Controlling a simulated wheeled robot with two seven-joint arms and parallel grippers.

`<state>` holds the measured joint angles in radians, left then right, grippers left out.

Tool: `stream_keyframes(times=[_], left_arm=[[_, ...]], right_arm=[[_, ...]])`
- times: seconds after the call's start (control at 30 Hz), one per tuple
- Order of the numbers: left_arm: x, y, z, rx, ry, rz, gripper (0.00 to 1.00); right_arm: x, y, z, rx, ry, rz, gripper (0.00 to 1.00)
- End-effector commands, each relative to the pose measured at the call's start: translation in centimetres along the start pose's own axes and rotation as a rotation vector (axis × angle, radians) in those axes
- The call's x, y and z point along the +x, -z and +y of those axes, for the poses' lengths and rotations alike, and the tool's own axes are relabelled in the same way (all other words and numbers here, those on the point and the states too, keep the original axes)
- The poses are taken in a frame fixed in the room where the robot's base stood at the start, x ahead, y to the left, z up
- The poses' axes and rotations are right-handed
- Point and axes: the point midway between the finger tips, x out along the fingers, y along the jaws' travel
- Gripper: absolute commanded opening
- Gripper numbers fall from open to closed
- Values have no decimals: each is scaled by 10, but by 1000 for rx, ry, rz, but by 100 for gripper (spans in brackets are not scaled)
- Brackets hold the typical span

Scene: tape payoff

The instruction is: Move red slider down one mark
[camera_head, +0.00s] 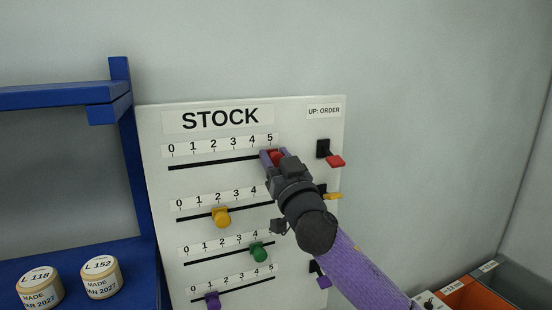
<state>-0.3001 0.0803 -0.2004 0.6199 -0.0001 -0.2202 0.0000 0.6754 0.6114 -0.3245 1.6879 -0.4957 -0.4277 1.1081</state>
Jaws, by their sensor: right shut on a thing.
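The white STOCK board (160,130) stands upright with several slotted scales, each marked 0 to 5. The red slider (276,156) is on the top scale, at about the 5 end. My right gripper (273,158) is shut on the red slider, and its fingers hide part of it. My right arm comes up from the lower right and covers part of the board. My left gripper is not in view.
Yellow (222,217), green (258,252) and purple (212,300) sliders sit on the lower scales. A red lever (335,161) sticks out at the board's right. A blue shelf (140,200) with two labelled rolls (101,277) stands left. Bins (478,295) stand lower right.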

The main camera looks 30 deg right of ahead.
Motion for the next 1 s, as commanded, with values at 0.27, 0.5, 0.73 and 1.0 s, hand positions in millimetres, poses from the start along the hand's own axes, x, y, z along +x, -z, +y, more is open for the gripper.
stream_keyframes(times=[0.27,0.5,0.73,1.0], left_arm=[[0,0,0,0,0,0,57],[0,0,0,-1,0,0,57],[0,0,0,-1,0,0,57],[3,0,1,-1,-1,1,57]], right_arm=[[0,0,0,0,-1,-1,0],[0,0,0,0,-1,-1,0],[0,-1,-4,2,0,0,0],[0,-1,-36,2,0,-1,0]])
